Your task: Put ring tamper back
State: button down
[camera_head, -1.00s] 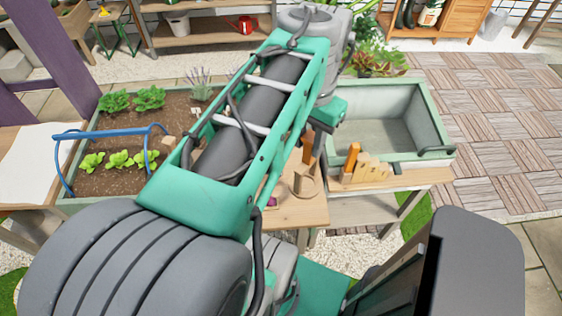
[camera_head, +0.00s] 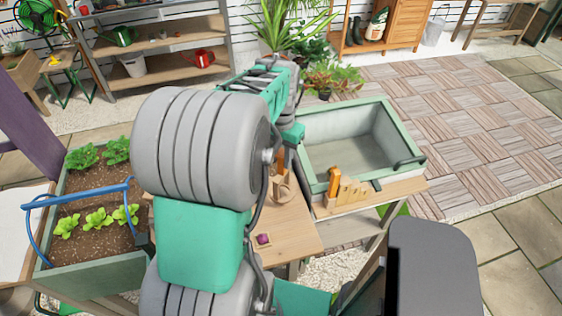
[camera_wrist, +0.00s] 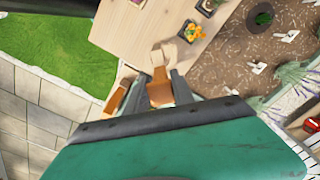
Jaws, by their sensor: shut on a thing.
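The ring tamper, with an orange-brown handle and a pale wooden ring (camera_head: 285,192), shows beside my arm in the head view, over the wooden worktop. In the wrist view, my gripper (camera_wrist: 162,92) is shut on its orange-brown handle (camera_wrist: 160,94), and the pale wooden part (camera_wrist: 162,58) extends past the fingertips. My gripper is mostly hidden behind my arm in the head view. A stepped wooden rack (camera_head: 345,193) with an upright orange-handled tool stands on the ledge in front of the basin. Whether the ring touches the worktop is unclear.
The grey basin with a green rim (camera_head: 412,125) is right of my arm. A soil planter (camera_head: 95,252) with a blue hoop handle (camera_head: 75,193) is left.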

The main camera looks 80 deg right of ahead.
aim_at(281, 165)
jog(key=shift+d+f, duration=0.15)
jog(key=shift+f, duration=0.8)
jog(key=shift+d+f, duration=0.15)
jog(key=shift+f, duration=0.8)
jog(key=shift+f, duration=0.2)
jog(key=c, duration=1.1)
grip_release()
